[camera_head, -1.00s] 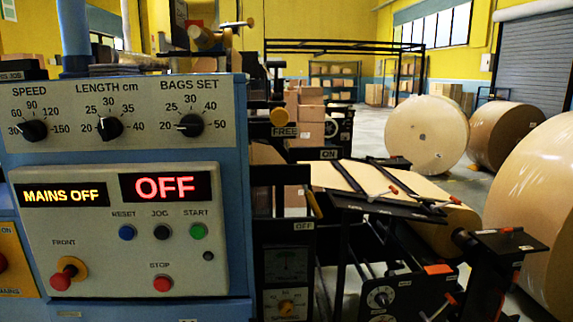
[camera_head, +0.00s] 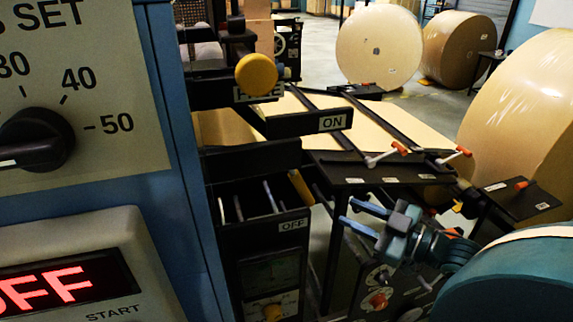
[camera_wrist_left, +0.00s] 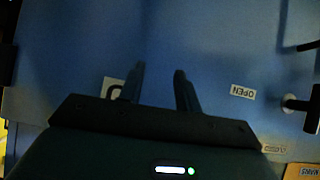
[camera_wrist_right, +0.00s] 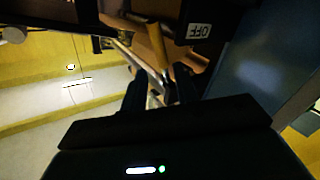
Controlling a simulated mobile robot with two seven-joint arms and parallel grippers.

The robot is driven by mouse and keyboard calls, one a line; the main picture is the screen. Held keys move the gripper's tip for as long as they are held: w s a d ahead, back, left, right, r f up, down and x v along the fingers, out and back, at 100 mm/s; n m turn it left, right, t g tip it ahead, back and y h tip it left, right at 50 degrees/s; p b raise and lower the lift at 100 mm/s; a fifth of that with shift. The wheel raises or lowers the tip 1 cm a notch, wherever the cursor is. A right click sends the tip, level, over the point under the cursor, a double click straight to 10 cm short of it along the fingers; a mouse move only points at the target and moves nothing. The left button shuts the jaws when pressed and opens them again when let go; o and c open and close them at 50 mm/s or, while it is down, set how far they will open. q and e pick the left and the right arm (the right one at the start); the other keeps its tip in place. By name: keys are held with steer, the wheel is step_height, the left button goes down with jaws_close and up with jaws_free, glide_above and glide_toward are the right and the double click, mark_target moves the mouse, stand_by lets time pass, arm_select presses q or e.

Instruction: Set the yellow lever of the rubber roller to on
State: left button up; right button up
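The yellow lever (camera_head: 300,187) shows as a short bar beside the dark roller unit, just above the OFF label (camera_head: 293,224) and below the ON label (camera_head: 331,122). The right wrist view shows a yellow bar (camera_wrist_right: 157,45) near the OFF label (camera_wrist_right: 199,31), beyond the fingertips. My right gripper (camera_head: 354,215) is open and empty, to the right of the lever and apart from it, fingers pointing left. My left gripper (camera_wrist_left: 158,68) is open and empty before a blue panel; it is outside the head view.
A yellow round knob (camera_head: 257,74) sits by a partly covered FREE label. The blue control cabinet (camera_head: 178,150) stands at left, its display reading OFF. A dark table with red-tipped handles (camera_head: 385,155) lies behind my right gripper. Large paper rolls (camera_head: 380,50) stand behind.

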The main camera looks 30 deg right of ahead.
mark_target(306, 189)
steer(key=shift+r+b+x, duration=0.15)
steer(key=shift+b+x, duration=0.15)
steer(key=shift+x, duration=1.95)
steer(key=shift+r+b+x, duration=0.15)
steer(key=shift+b+x, duration=0.2)
steer(key=shift+x, duration=1.9)
steer(key=shift+r+b+x, duration=0.2)
steer(key=shift+b+x, duration=0.1)
steer(key=shift+x, duration=1.9)
steer(key=shift+a, duration=0.1)
jaws_close()
